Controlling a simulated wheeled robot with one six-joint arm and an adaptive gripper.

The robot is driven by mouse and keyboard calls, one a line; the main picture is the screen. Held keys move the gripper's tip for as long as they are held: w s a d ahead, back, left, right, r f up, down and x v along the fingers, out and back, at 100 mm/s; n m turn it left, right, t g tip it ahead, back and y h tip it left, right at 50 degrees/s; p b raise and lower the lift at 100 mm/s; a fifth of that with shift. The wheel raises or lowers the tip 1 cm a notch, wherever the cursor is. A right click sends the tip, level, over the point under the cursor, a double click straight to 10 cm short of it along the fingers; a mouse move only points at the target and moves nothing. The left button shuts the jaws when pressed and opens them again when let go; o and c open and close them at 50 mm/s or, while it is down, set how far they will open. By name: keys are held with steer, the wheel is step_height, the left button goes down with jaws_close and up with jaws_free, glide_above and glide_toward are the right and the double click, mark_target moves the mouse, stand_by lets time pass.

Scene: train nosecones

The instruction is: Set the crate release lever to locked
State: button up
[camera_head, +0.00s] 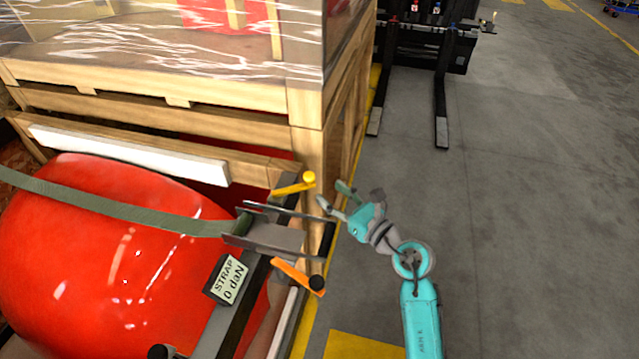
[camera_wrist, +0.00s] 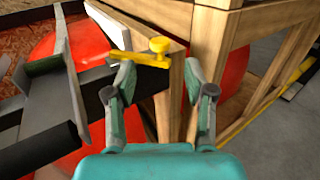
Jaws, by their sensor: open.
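A yellow lever with a round yellow knob (camera_head: 308,178) sticks out to the right at the corner of the wooden crate (camera_head: 306,110). An orange lever with a black knob (camera_head: 300,275) sits lower on the same dark frame. No label shows which is the crate release lever. My gripper (camera_head: 334,196) is open and empty, just right of the yellow knob. In the wrist view, the yellow lever (camera_wrist: 140,58) lies ahead, its knob between the lines of my two fingers (camera_wrist: 157,80). I see no contact.
A red nosecone (camera_head: 120,260) lies under a green strap (camera_head: 110,203) at left. A display (camera_head: 228,280) reads "STRAP 0 daN". Metal plates (camera_head: 270,237) stand between the two levers. A forklift (camera_head: 425,45) is at the back. The grey floor at right is clear.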

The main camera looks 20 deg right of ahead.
steer(key=shift+v, duration=1.65)
